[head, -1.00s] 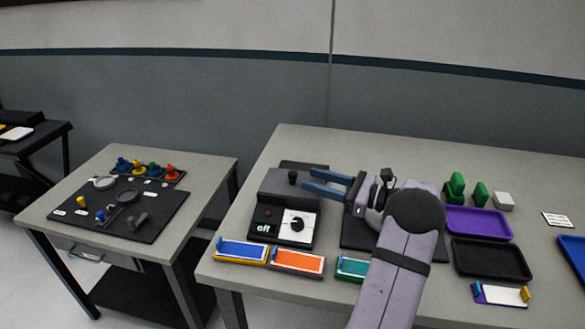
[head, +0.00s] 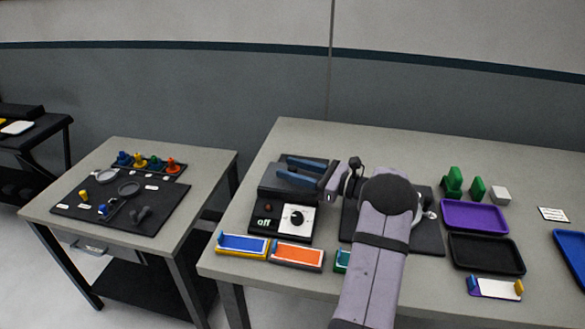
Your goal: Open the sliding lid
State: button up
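The sliding lid (head: 268,180) is the dark grey cover on the back part of a black device, at the left of the main table in the head view. Its black knob is not visible now; the fingers may hide it. My gripper (head: 284,165) reaches in from the right, with its two blue fingers over the lid. The fingers are spread apart with a gap between them. I cannot tell whether they touch the lid or its knob.
The device front carries a dial (head: 296,218) on a white plate and a display reading "off". A blue tray (head: 242,244) and an orange tray (head: 297,256) lie in front. Purple (head: 474,216) and black (head: 487,254) trays lie to the right. A side table (head: 60,190) stands left.

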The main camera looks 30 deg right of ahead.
grip_shut()
jog(key=shift+w+d+f+b, duration=0.1)
jog(key=shift+w+d+b, duration=0.75)
jog(key=shift+w+d, duration=2.2)
grip_release()
jog(key=shift+s+b, duration=0.1)
jog(key=shift+b, duration=0.2)
jog(key=shift+b+v, duration=0.9)
jog(key=shift+v, duration=2.7)
